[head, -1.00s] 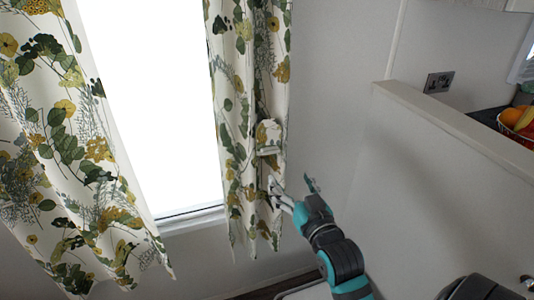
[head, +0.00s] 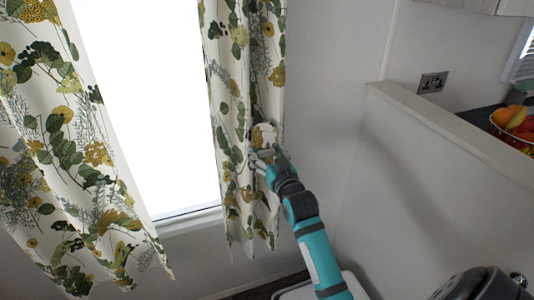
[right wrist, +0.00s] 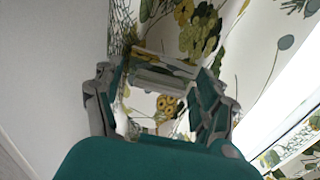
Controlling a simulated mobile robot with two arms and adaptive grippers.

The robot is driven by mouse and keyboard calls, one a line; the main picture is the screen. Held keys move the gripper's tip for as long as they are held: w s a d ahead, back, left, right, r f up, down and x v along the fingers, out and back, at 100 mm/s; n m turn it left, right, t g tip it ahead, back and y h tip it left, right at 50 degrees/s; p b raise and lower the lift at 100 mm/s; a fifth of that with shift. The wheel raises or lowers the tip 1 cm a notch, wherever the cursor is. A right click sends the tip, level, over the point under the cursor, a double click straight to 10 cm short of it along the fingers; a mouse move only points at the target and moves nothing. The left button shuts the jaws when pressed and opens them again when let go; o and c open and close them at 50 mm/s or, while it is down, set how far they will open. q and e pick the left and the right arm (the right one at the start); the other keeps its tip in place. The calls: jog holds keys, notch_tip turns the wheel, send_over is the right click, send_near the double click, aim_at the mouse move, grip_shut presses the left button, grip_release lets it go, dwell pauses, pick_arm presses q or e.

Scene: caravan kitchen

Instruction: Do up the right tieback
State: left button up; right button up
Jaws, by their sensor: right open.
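The right curtain (head: 225,90), cream with green and yellow leaves, hangs at the right side of the bright window. A patterned tieback (head: 265,133) shows partway down its right edge, partly hidden by my gripper. My right gripper (head: 260,160) is open at the curtain, just below the visible part of the tieback. In the right wrist view, the open fingers of the gripper (right wrist: 163,88) stand either side of a pale bar and a patterned flap of the tieback (right wrist: 165,106). I cannot tell whether they touch it. My left gripper is not in view.
The wall between curtain and partition is clear.

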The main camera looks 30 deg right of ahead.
grip_shut()
dwell(0.4)
